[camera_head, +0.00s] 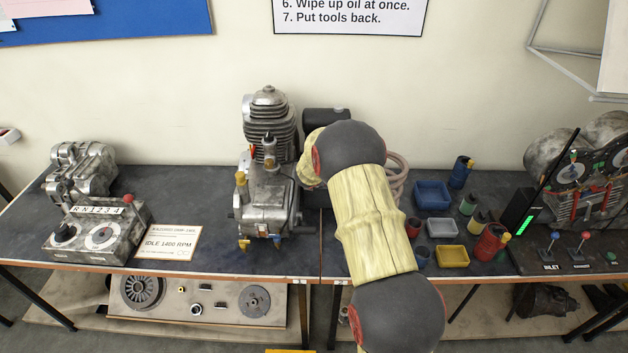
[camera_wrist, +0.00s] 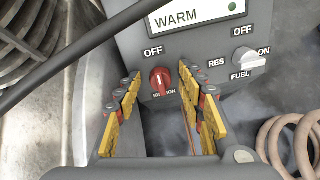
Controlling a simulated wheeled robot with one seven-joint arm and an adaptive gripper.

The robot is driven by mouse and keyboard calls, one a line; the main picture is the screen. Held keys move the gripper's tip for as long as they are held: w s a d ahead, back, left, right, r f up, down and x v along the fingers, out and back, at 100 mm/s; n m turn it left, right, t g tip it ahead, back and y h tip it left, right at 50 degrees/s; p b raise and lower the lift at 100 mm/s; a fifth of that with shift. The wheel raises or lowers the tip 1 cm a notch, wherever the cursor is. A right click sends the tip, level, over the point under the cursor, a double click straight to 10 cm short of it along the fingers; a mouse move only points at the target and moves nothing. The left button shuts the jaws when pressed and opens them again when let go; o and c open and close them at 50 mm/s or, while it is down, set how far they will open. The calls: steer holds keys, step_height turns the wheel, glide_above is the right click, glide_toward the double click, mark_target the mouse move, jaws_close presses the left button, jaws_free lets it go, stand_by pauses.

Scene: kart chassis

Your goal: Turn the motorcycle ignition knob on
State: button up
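The red ignition knob (camera_wrist: 160,82) is on the front of a grey control box (camera_wrist: 135,45), in the middle of the wrist view. "OFF" is printed above it, and a partly covered label, seemingly "IGNITION", is below it. A pale mark shows on the knob, but its exact setting is hard to tell. My gripper (camera_wrist: 161,76) is open, with one yellow-padded finger on each side of the knob. Gaps show between knob and fingers; I cannot tell how deep the tips reach. In the head view my arm hides the gripper and knob.
A white fuel knob (camera_wrist: 251,62) is right of the ignition knob, below a "WARM" display (camera_wrist: 195,12). A dark cable (camera_wrist: 75,55) crosses at left, beside finned metal. A coiled hose (camera_wrist: 292,140) is at lower right. The engine (camera_head: 268,180) stands left of my arm.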

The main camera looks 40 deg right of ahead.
steer(key=c, duration=0.4)
jaws_close()
